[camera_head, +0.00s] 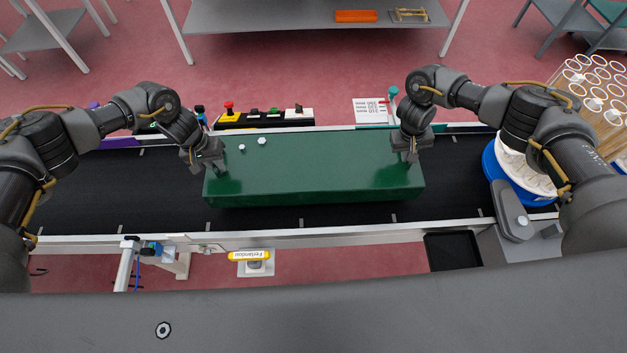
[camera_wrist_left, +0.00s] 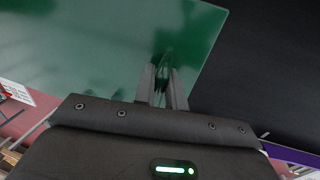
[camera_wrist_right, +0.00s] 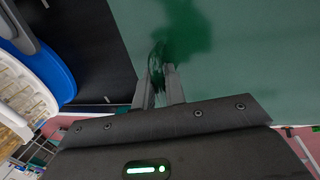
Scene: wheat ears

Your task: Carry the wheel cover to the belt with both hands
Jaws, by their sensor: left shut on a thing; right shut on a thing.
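The wheel cover (camera_head: 315,178) is a long dark green box-like piece over the black belt (camera_head: 455,170). Whether it rests on the belt or hangs just above it I cannot tell. My left gripper (camera_head: 212,165) is shut on its left end, and the fingers show against the green face in the left wrist view (camera_wrist_left: 162,88). My right gripper (camera_head: 411,157) is shut on its right end, seen also in the right wrist view (camera_wrist_right: 160,88). The cover looks about level. Two small white knobs (camera_head: 262,141) are on its top near the left end.
A control box with a red button (camera_head: 229,107) stands behind the belt, beside a white printed sheet (camera_head: 371,111). A blue round container (camera_head: 512,180) with white contents is at the belt's right end. A yellow-labelled item (camera_head: 250,256) stands in front. Bare belt shows on both sides.

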